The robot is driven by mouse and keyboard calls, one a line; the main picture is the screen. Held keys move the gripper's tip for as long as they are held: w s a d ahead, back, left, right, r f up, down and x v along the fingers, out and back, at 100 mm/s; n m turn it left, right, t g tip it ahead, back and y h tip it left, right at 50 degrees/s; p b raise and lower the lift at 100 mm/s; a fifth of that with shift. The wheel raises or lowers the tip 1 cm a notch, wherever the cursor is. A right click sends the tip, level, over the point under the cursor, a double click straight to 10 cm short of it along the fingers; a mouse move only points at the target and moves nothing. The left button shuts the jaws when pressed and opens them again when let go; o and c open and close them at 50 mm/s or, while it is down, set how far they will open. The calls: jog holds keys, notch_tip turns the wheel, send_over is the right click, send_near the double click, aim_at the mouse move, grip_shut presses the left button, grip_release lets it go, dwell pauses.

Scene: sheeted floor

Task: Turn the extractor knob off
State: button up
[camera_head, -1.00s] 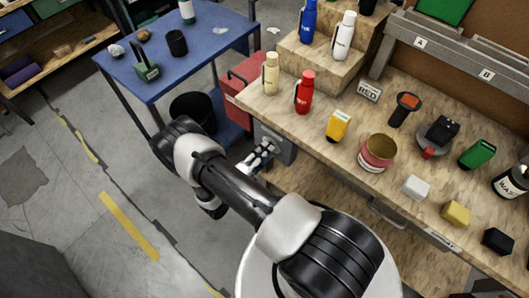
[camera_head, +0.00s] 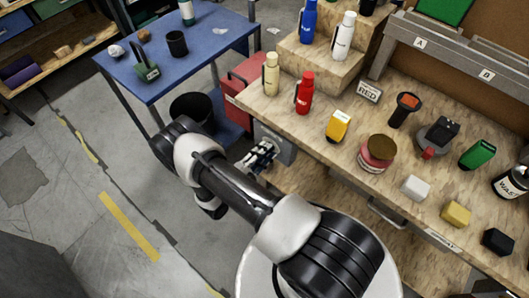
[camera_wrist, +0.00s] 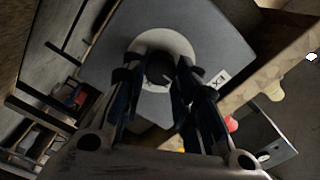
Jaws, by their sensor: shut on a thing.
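The extractor knob (camera_wrist: 158,72) is a small dark round knob on a pale round plate (camera_wrist: 175,42) in the wrist view. The plate is on a grey box (camera_wrist: 225,45) with a white label (camera_wrist: 218,79) whose visible letters read "EX". The same grey box (camera_head: 284,148) shows under the workbench's left end in the head view. My gripper (camera_wrist: 160,80) is shut on the knob, with dark fingers on either side of it. The fingers hide the knob's sides, and I cannot tell its setting. In the head view my gripper (camera_head: 261,156) is at the box's front.
The wooden workbench (camera_head: 330,180) above holds bottles, a can (camera_head: 377,153) and several small items. A red box (camera_head: 240,85) is left of the grey box. A black bin (camera_head: 190,108) stands by the blue table (camera_head: 205,60). The floor at left is open.

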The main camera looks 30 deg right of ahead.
jog(key=o, duration=1.1)
jog(key=shift+c, duration=0.2)
jog(key=shift+a, duration=0.1)
jog(key=v, duration=1.1)
jog(key=shift+s+a, duration=0.15)
jog(key=shift+a, duration=0.25)
